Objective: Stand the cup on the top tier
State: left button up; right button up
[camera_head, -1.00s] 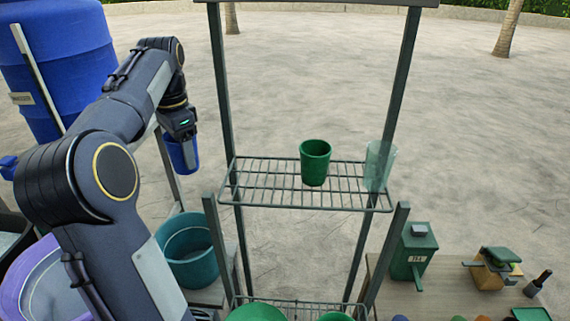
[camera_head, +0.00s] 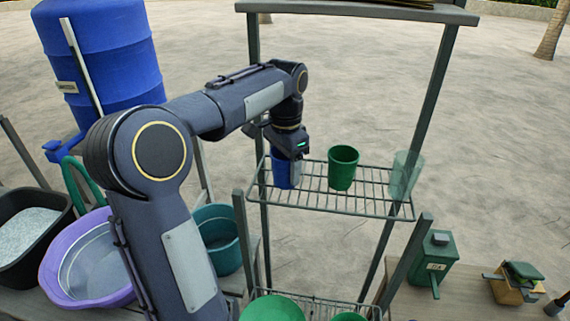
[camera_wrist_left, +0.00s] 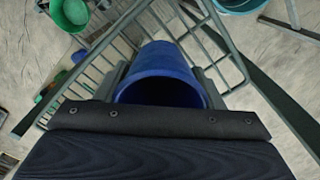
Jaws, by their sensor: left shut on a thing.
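My left gripper (camera_head: 292,160) is shut on a blue cup (camera_head: 281,172), at the left end of the wire top tier (camera_head: 325,205) of a dark metal rack. The cup is upright in the head view, partly hidden by the gripper. I cannot tell whether its base touches the wires. In the left wrist view the blue cup (camera_wrist_left: 165,62) sits between the fingers with the tier's wires (camera_wrist_left: 215,62) beneath it. A green cup (camera_head: 343,168) stands on the tier to the right, and a clear cup (camera_head: 406,175) stands at its right end. My right gripper is not in view.
A lower wire tier holds a green bowl (camera_head: 272,308) and another green item (camera_head: 349,317). Rack posts (camera_head: 426,110) rise beside the tier. A teal bucket (camera_head: 217,238), purple basin (camera_head: 92,262) and blue barrel (camera_head: 105,55) stand left. A green box (camera_head: 437,258) stands right.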

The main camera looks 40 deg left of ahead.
pick_arm(q)
jog(key=shift+f, duration=0.35)
jog(key=shift+f, duration=0.15)
jog(key=o, duration=1)
jog(key=shift+r, duration=3.95)
